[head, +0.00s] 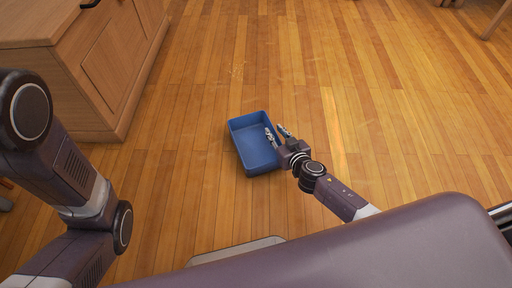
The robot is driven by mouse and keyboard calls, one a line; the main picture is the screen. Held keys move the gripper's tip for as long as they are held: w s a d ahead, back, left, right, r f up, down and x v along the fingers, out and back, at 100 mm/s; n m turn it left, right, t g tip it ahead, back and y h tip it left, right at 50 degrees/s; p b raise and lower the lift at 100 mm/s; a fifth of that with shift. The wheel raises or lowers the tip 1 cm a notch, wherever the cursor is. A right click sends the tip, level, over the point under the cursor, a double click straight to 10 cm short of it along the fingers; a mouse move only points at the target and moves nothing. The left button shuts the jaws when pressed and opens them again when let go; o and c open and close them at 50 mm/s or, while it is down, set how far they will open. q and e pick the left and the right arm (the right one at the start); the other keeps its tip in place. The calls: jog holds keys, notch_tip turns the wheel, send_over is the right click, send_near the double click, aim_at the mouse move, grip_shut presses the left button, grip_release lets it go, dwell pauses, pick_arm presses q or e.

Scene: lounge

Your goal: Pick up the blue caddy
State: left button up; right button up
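The blue caddy (246,137) is an open, empty-looking rectangular tray on the wooden floor, in the middle of the head view. My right gripper (277,132) is at the caddy's right side, its two fingers spread apart. One finger shows over the inside of the caddy and the other outside its right wall. I cannot tell whether either finger touches the wall. My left arm (75,180) comes in at the left, but its gripper is out of view.
A wooden cabinet (105,60) stands at the upper left, apart from the caddy. Wooden furniture legs (494,20) show at the top right. The wooden floor (230,60) around the caddy is clear.

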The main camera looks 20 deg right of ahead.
jog(key=shift+w, duration=0.15)
grip_shut()
jog(key=shift+r, duration=0.15)
dwell(0.4)
